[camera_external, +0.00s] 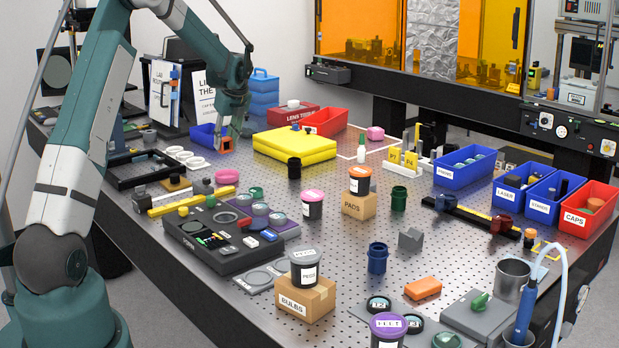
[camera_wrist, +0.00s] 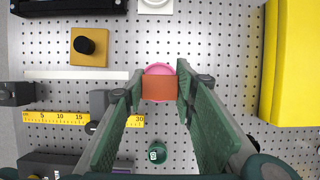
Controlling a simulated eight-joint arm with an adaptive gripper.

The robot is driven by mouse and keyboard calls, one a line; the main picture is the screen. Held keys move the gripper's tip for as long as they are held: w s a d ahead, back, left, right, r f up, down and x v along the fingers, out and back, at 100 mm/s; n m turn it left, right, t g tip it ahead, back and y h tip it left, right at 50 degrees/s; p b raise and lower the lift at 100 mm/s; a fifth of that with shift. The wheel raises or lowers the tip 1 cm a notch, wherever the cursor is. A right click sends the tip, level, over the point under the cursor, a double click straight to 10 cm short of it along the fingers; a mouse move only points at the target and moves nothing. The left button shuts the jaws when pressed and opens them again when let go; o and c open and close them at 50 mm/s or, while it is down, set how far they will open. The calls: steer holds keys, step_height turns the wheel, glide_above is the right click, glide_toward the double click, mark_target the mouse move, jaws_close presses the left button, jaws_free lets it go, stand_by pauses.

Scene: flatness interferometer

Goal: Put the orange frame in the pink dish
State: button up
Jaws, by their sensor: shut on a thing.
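My gripper (camera_external: 227,140) is shut on the orange frame (camera_external: 227,147) and holds it above the table. In the wrist view, the orange frame (camera_wrist: 158,88) sits between the two green fingertips of my gripper (camera_wrist: 159,87) and looks like a plain orange block from there. The pink dish (camera_external: 227,176) lies on the table below, nearer the camera in the external view. In the wrist view, the pink dish (camera_wrist: 159,69) shows just beyond the frame, which hides part of it. The exact height of the frame above the dish cannot be told.
A yellow foam block (camera_external: 295,145) lies to the right, also in the wrist view (camera_wrist: 293,65). A yellow ruler (camera_external: 193,201), a green cap (camera_wrist: 157,152) and an amber plate with a black knob (camera_wrist: 92,46) are near the dish. White rings (camera_external: 190,160) lie to its left.

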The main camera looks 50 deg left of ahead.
steer(key=shift+f, duration=3.15)
steer(key=shift+f, duration=1.85)
steer(key=shift+f, duration=0.15)
steer(key=o, duration=0.6)
steer(key=shift+o, duration=0.3)
